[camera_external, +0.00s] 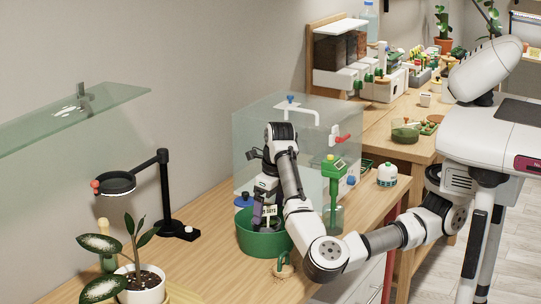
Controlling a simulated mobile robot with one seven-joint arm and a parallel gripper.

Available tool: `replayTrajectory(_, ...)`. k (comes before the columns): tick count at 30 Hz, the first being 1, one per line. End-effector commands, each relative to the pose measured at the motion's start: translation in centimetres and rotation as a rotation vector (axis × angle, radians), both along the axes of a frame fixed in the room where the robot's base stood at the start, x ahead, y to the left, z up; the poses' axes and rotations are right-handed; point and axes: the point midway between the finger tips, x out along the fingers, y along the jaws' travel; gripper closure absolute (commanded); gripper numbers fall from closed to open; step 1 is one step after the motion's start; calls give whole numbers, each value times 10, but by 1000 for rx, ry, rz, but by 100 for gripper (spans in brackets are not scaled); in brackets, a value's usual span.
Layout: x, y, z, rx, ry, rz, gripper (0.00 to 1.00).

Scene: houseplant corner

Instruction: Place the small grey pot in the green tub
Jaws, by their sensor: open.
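The green tub (251,244) stands on the wooden bench near the middle of the view, in front of a clear glass case. My gripper (263,207) points down over the tub, with its fingers at or just inside the tub's rim. It appears open. A small dark grey shape with a white label (270,211) is at the fingertips, over or in the tub. I cannot tell for certain whether this is the small grey pot, or whether it rests on the tub's floor. My arm and the tub wall hide part of this spot.
A clear glass case (255,135) stands right behind the tub. A small tan object (284,266) lies before the tub. A black magnifier stand (165,195) and a potted plant (144,286) stand to the left, with bare bench between.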

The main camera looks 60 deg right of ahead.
Motion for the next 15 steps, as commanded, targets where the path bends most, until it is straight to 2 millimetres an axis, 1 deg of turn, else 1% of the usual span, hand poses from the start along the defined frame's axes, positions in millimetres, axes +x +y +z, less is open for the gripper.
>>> replayTrajectory(1, -1, 0, 12, 5, -3, 1, 6)
replayTrajectory(6, -6, 0, 42, 3, -1, 1, 6)
replayTrajectory(10, -8, 0, 57, 2, -1, 2, 6)
replayTrajectory(15, -10, 0, 65, 0, 0, 1, 6)
